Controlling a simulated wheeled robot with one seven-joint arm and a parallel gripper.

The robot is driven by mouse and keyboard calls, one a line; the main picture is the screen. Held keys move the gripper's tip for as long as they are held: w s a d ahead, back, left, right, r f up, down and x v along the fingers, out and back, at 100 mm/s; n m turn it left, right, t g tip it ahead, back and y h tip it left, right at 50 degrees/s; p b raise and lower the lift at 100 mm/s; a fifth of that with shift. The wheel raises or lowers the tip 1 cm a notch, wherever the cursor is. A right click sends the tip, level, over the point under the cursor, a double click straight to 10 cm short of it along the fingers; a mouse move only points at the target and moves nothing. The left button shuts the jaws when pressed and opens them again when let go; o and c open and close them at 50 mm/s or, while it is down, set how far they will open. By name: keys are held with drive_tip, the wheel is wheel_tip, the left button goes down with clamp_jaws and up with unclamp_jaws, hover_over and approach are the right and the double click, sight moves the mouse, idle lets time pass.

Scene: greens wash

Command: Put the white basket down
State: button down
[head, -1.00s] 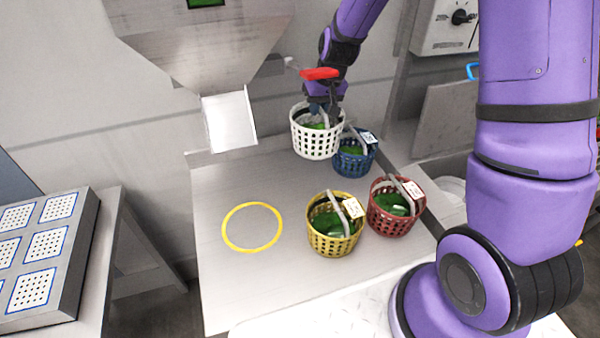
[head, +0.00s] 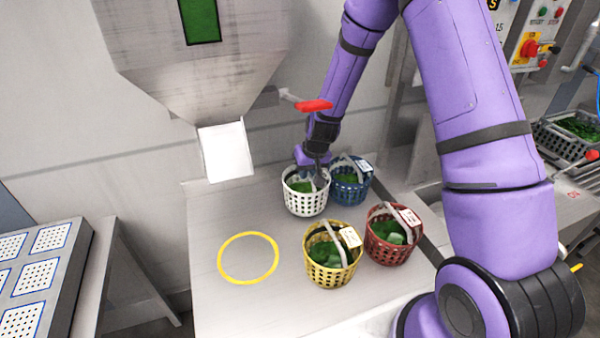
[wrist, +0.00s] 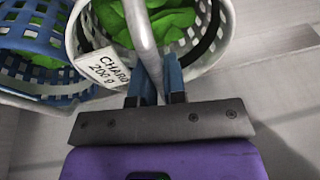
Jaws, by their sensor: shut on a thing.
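The white basket (head: 306,203) holds green leaves and is upright at the back of the steel table, just left of the blue basket. My gripper (head: 316,172) is above it, shut on its handle. In the wrist view the blue fingers (wrist: 157,82) close on the grey handle, and a tag reading "CHARD 200 g" (wrist: 107,67) hangs beside them. The white basket (wrist: 212,58) also fills the top of that view. I cannot tell for sure whether its base touches the table.
The blue basket (head: 349,191) stands close to the right. The yellow basket (head: 333,277) and red basket (head: 386,252) stand nearer. A yellow ring (head: 221,262) marks bare table at left. A chute (head: 226,153) and a red-handled lever (head: 314,106) are behind. Open table lies left of the white basket.

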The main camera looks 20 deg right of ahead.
drive_tip(key=shift+w+a+f, duration=0.55)
drive_tip(key=shift+w+a, duration=0.2)
drive_tip(key=shift+w, duration=0.05)
drive_tip(key=shift+f, duration=0.1)
drive_tip(key=c, duration=1.2)
unclamp_jaws()
drive_tip(key=v, duration=1.2)
